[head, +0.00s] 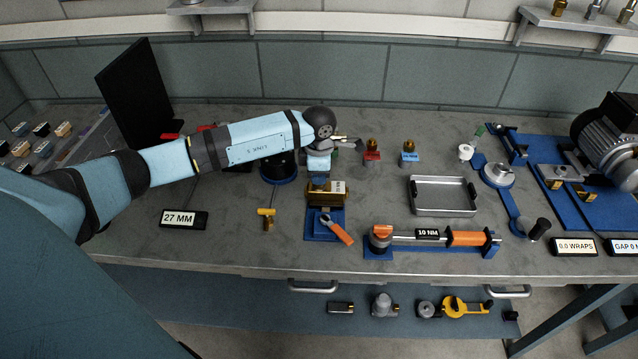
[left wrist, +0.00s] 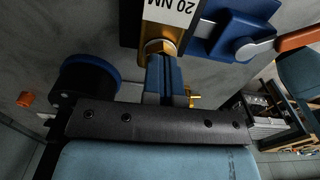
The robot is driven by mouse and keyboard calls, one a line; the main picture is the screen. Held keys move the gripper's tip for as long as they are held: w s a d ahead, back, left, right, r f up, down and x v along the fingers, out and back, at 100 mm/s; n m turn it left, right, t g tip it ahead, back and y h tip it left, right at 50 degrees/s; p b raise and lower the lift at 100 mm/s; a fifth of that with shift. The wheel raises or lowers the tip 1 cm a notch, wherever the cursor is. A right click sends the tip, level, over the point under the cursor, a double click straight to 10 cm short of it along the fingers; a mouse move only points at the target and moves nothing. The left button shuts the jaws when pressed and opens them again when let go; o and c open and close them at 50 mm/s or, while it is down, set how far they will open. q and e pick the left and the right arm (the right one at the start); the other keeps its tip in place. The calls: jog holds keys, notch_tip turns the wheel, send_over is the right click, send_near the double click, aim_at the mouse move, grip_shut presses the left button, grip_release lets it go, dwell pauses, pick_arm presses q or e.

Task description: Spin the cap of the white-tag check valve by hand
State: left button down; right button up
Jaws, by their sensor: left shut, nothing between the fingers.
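A brass block (head: 322,198) with a white plate sits on a blue fixture (head: 311,232). The left wrist view shows its plate (left wrist: 176,10), reading 20 NM upside down, and a brass hex end (left wrist: 158,47). My left gripper (head: 319,178) hangs from the bent wrist just behind the block. It is shut and empty. Brass fittings stand on a red base (head: 372,156) and a blue base (head: 409,158). A part behind my wrist is mostly hidden. I cannot make out a check valve's white tag.
An orange torque tool (head: 468,239) and a metal tray (head: 412,198) lie to the right.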

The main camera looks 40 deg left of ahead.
dwell(0.3)
pick_arm(q)
jog(key=shift+n, duration=1.4)
jog(key=shift+n, duration=0.8)
jog(key=shift+n+p, duration=0.3)
jog(key=shift+n, duration=0.3)
jog(key=shift+n, duration=1.4)
jog(key=shift+p, duration=0.3)
